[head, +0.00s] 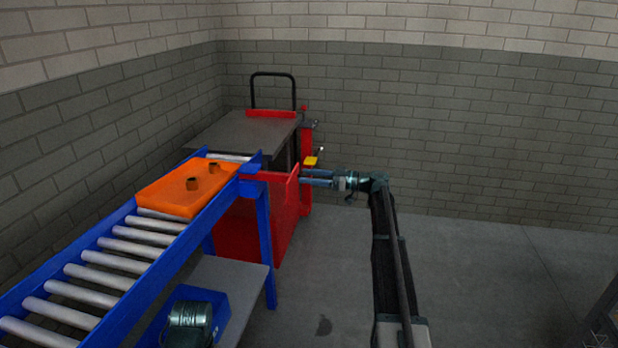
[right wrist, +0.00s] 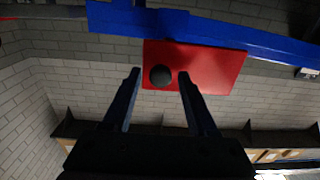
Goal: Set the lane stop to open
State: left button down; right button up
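The red plate (head: 286,205) at the far end of the roller lane looks like the lane stop; no label shows. In the right wrist view the red plate (right wrist: 212,68) sits below a blue rail and carries a round black knob (right wrist: 160,75). My right gripper (head: 301,177) is at the plate's right side in the head view, pointing left. Its fingers are apart, and in the right wrist view the knob shows between the fingertips (right wrist: 160,80). I cannot tell if they touch it. My left gripper is not in view.
An orange tray (head: 165,205) with two small dark parts lies on the blue roller conveyor (head: 95,275). A red cart with a grey top (head: 240,135) stands beyond.

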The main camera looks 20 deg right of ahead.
jog(key=v, duration=1.4)
jog(key=shift+a, duration=0.1)
jog(key=s+a+f+m+g+h, duration=0.1)
jog(key=s+a+f+g+h, duration=0.25)
jog(key=a, duration=0.75)
jog(key=s+a+f+m+g, duration=0.1)
jog(key=s+a+f+g, duration=0.4)
jog(key=a, duration=0.6)
jog(key=s+a+f+m+g+h, duration=0.1)
jog(key=s+a+f+h, duration=0.15)
jog(key=a+f, duration=0.65)
jog(key=s+a+f+m+h, duration=0.2)
jog(key=s+a+h, duration=0.3)
jog(key=s, duration=0.7)
jog(key=s+a+f+m+h, duration=0.2)
jog(key=s+a+h, duration=0.35)
jog(key=s, duration=0.55)
notch_tip(320, 180, up, 26)
jog(key=p, duration=2.6)
jog(key=shift+w+g+p, duration=0.3)
jog(key=shift+w+g, duration=0.05)
jog(key=shift+w, duration=0.05)
